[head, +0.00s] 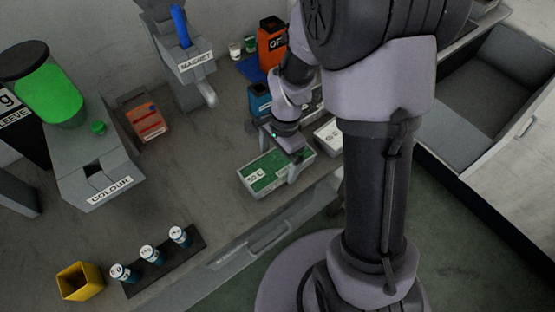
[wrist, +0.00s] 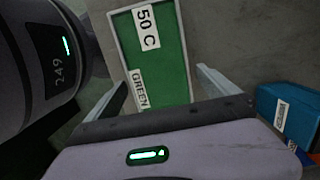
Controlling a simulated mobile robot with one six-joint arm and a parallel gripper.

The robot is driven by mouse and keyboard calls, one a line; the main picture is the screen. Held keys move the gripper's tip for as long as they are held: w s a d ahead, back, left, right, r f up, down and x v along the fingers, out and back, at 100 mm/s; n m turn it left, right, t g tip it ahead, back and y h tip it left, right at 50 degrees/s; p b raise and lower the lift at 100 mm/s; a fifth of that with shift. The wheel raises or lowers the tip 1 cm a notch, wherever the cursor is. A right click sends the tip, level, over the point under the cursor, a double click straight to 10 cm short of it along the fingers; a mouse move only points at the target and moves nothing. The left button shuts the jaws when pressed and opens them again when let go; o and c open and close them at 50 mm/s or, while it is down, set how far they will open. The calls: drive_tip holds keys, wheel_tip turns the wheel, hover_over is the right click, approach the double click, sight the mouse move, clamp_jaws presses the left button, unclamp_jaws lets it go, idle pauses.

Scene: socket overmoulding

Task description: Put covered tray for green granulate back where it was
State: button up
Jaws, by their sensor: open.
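The covered tray for green granulate (head: 262,181) is a grey box with a green top, labelled "50 C". It sits on the worktop near its front edge. In the wrist view the tray (wrist: 172,75) lies just past my fingers, with "50 C" and "GREEN" labels. My gripper (head: 294,165) is at the tray's right end in the head view. In the wrist view its two fingers (wrist: 163,88) are spread apart, one on each side of the tray's near end. I cannot tell whether they touch it.
A white-labelled tray (head: 328,135) stands right of my gripper, and a blue box (head: 259,100) behind it; the blue box also shows in the wrist view (wrist: 290,113). A dark holder (head: 165,262) with labelled vials and a yellow cup (head: 80,281) stand front left.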

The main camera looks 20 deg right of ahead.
wheel_tip(320, 180, up, 10)
drive_tip(key=d+p, duration=0.1)
drive_tip(key=p, duration=0.3)
wheel_tip(320, 180, up, 10)
drive_tip(key=n+t, duration=0.3)
drive_tip(key=n, duration=0.1)
hover_over(282, 160)
drive_tip(key=s+a, duration=0.2)
drive_tip(key=s, duration=0.1)
drive_tip(key=s+a+r+n+t, duration=0.3)
drive_tip(key=s+r+n, duration=0.3)
drive_tip(key=s+r, duration=0.2)
drive_tip(key=shift+s+y, duration=0.3)
drive_tip(key=shift+s, duration=0.8)
drive_tip(key=shift+a, duration=0.1)
